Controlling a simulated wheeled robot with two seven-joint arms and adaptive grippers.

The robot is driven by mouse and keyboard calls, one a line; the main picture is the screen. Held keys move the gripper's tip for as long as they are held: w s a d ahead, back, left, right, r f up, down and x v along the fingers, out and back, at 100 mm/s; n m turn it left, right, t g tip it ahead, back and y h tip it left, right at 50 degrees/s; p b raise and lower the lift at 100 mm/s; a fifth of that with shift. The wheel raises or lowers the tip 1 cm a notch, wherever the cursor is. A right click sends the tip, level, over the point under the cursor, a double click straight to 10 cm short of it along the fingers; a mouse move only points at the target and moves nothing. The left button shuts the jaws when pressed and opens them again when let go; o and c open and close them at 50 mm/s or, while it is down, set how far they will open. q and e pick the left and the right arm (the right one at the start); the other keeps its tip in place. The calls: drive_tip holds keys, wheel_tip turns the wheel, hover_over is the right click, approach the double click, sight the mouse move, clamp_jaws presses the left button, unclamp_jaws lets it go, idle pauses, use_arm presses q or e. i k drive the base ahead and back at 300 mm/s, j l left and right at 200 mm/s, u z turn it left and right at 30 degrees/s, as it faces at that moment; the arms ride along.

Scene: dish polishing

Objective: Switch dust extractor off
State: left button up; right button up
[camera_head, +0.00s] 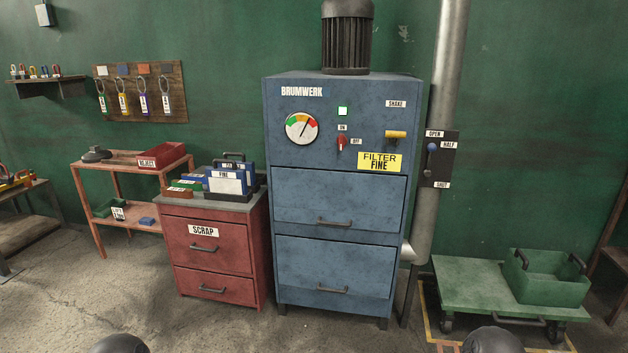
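The dust extractor (340,190) is a tall blue cabinet marked BRUMWERK, standing against the green wall. Its small red rotary switch (341,144) sits on the upper front, with an ON label (342,127) above it and an OFF label (355,141) to its right. The knob looks upright, in line with ON; its pointer is too small to read surely. Neither gripper is in view; only dark rounded parts of my arms show at the bottom edge.
A yellow shake handle (396,134) sticks out right of the switch. A blue-knobbed damper lever (432,147) is on the pipe. A red scrap cabinet (215,250) stands left, a green cart (470,285) right. The floor before the extractor looks clear.

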sight(341, 140)
drive_tip(key=i, duration=1.05)
drive_tip(key=i+l+u, duration=0.1)
drive_tip(key=i, duration=1)
